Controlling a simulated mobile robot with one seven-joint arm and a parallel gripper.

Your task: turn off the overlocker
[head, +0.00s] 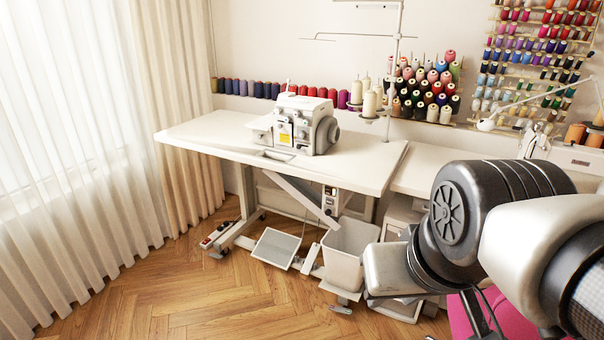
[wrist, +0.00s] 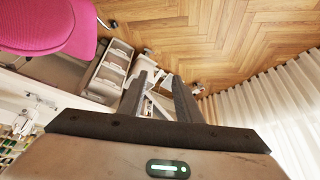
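The white overlocker (head: 303,125) stands on the white table (head: 210,130) in the head view. A small control box (head: 330,201) with dark and reddish parts hangs under the table's front edge; its switch position is too small to tell. My gripper's dark fingers (wrist: 158,82) stand apart in the wrist view with nothing gripped between them. They point toward the floor and the white frame parts beyond. In the head view my arm is at the lower right, well away from the overlocker and the control box.
A white bin (head: 345,262) and a tilted tray (head: 276,248) are below the table. A strip with red parts (head: 214,235) lies by the left table foot. A pink chair (wrist: 45,25) is close to my arm. The wooden floor (head: 180,300) in front is clear.

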